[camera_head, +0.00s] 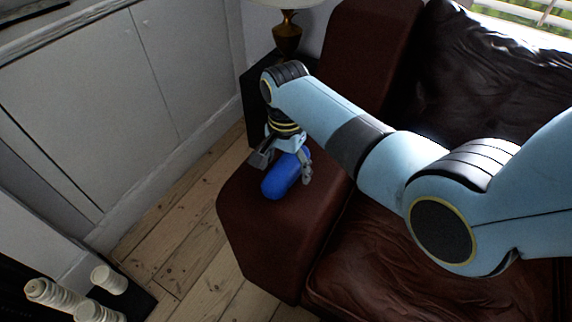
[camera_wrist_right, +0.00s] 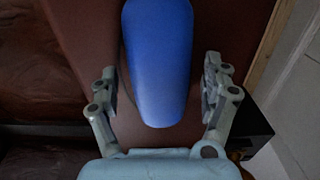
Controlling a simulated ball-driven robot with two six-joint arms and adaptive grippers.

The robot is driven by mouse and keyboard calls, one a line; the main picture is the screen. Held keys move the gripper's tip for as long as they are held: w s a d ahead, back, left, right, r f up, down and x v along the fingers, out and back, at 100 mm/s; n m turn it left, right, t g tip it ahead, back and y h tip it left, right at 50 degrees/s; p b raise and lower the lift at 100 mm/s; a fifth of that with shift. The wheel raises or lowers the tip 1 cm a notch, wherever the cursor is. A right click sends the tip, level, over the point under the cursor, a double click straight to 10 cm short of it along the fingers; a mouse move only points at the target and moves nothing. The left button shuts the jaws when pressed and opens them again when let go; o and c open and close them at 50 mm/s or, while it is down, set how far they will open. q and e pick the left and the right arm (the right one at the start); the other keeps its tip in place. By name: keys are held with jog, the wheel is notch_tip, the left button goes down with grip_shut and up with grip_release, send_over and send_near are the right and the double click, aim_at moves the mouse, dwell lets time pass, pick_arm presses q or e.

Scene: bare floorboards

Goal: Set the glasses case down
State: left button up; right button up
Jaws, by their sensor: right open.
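The blue glasses case (camera_head: 281,181) lies on the flat top of the brown leather sofa arm (camera_head: 262,228). My right gripper (camera_head: 281,166) is just above the case, its fingers on either side of the case's far end. In the right wrist view the blue case (camera_wrist_right: 158,60) lies between the two open fingers of my right gripper (camera_wrist_right: 161,95), with a gap visible on each side. The case's far end is partly hidden by the gripper in the head view. My left gripper is in neither view.
A lamp with a brass-coloured base (camera_head: 287,35) stands on a dark side table (camera_head: 256,88) behind the sofa arm. White candles (camera_head: 108,280) stand at the lower left. Bare floorboards (camera_head: 180,255) lie left of the sofa. My right arm crosses over the seat.

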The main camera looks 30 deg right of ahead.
aim_at(286, 165)
notch_tip(286, 165, up, 12)
jog(key=p, duration=0.3)
jog(key=shift+r, duration=0.15)
dwell(0.4)
